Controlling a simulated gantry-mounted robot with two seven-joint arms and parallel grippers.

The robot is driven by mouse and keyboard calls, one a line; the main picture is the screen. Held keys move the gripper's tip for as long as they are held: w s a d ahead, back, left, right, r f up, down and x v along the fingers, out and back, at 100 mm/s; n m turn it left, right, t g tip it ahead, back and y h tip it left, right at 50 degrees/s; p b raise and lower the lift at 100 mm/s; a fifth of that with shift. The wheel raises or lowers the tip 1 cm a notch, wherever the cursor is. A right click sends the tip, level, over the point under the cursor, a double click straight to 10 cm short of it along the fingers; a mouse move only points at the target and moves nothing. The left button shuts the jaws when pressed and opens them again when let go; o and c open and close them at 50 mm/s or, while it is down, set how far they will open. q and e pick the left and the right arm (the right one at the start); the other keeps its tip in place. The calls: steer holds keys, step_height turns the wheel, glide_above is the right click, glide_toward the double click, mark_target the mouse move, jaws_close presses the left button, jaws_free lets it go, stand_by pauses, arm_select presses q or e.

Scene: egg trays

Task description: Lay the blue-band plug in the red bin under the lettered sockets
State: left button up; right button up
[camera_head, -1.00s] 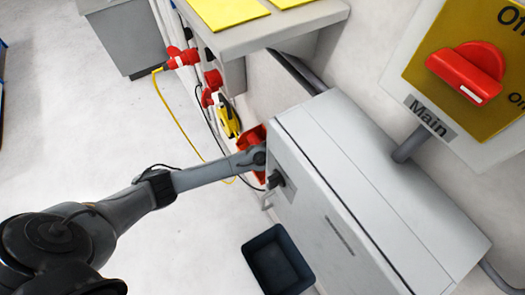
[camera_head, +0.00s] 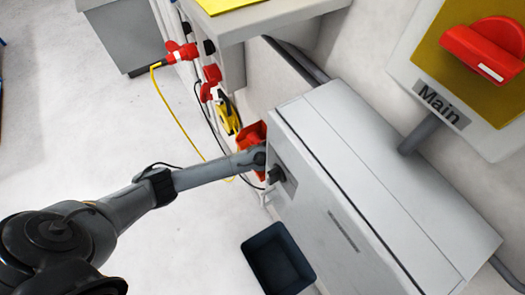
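A red bin (camera_head: 250,138) shows partly behind the end of my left arm, beside the grey cabinet. My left arm comes in from the left, and its far end is at the cabinet's near upper corner. A small dark part (camera_head: 275,174) shows there against the cabinet front; I cannot tell whether it is a cabinet knob or part of my gripper. My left gripper's fingers cannot be made out. Red plugs or sockets (camera_head: 180,53) are on the wall side, with another red one (camera_head: 211,76) below. No blue band or socket lettering can be made out. My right gripper is not in view.
The grey cabinet (camera_head: 345,190) fills the centre right. A dark open bin (camera_head: 278,262) stands on the floor below it. A yellow-black item (camera_head: 228,114) hangs near a yellow cable (camera_head: 178,117). A main switch (camera_head: 485,50) is upper right. The left floor is clear.

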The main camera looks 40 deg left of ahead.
arm_select(q)
steer(key=o, duration=0.7)
steer(key=shift+r, duration=0.1)
